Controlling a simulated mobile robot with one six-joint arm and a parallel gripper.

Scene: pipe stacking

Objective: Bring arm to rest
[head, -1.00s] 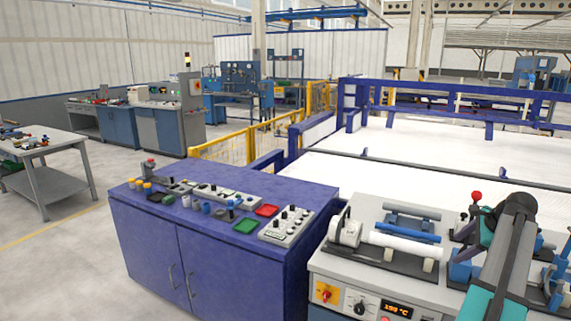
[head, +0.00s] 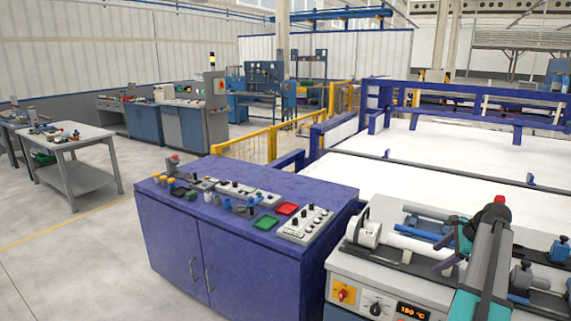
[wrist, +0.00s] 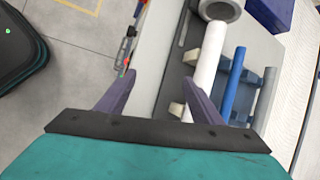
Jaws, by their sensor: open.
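My gripper (head: 445,256) is at the lower right of the head view, above the grey machine top. In the wrist view its two purple fingers (wrist: 159,88) stand wide apart with nothing between them. A white pipe (head: 412,244) lies on the machine, its near end by my gripper in the head view. It also shows in the wrist view (wrist: 206,62), passing behind the right finger. A blue pipe (head: 417,232) and a grey pipe (head: 426,212) lie beside it on supports.
A blue cabinet (head: 235,250) with control boxes and coloured trays stands left of the machine (head: 385,285). A large white bed with blue rails (head: 470,115) lies behind. A grey side table (head: 80,140) stands at far left. The floor between is clear.

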